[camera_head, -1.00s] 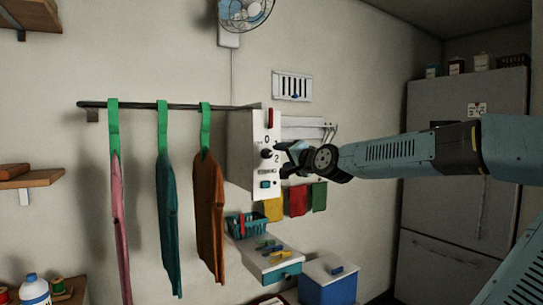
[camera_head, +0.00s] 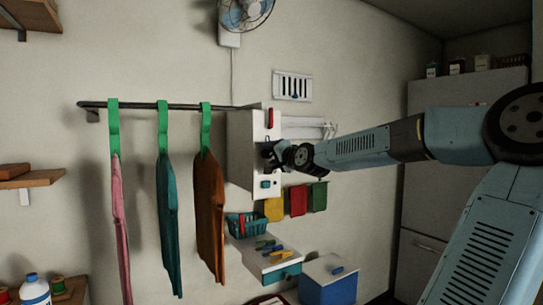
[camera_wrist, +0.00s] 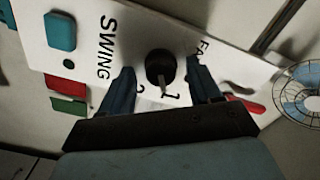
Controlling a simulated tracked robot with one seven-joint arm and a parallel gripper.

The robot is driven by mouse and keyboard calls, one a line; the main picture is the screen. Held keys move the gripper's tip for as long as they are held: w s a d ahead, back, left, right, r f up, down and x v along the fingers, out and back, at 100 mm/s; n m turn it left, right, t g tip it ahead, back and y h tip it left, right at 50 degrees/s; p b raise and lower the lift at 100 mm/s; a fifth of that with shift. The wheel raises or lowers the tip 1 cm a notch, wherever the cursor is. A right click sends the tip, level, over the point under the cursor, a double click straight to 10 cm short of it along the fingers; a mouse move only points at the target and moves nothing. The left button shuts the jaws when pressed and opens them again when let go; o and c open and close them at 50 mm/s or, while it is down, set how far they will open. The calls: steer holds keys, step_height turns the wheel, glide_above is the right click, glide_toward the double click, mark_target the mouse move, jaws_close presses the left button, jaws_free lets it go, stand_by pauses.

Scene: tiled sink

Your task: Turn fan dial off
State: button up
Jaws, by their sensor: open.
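The fan control box (camera_head: 239,150) is white and fixed to the wall below the fan (camera_head: 245,12). In the wrist view its black round dial (camera_wrist: 160,67) sits between the "SWING" and "FA" lettering, with a pale pointer directed roughly toward the "1"; a "2" is beside it, partly covered. My gripper (camera_head: 270,156) is at the panel's front and hides the dial in the head view. In the wrist view my gripper (camera_wrist: 159,66) is open, one finger on each side of the dial, with gaps visible; contact cannot be told.
A red switch (camera_head: 270,118) is above the dial and a teal button (camera_head: 265,184) below it. A rail (camera_head: 150,104) with hanging clothes is left of the box. Colored cloths (camera_head: 298,201) and a basket (camera_head: 245,224) are below.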

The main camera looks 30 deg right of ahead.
steer(key=c, duration=1)
steer(key=shift+f+n, duration=0.1)
steer(key=shift+n, duration=0.2)
steer(key=n, duration=1.1)
steer(key=shift+a, duration=0.15)
steer(key=shift+n, duration=0.3)
steer(key=o, duration=1)
steer(key=shift+r, duration=0.2)
steer(key=shift+s, duration=0.1)
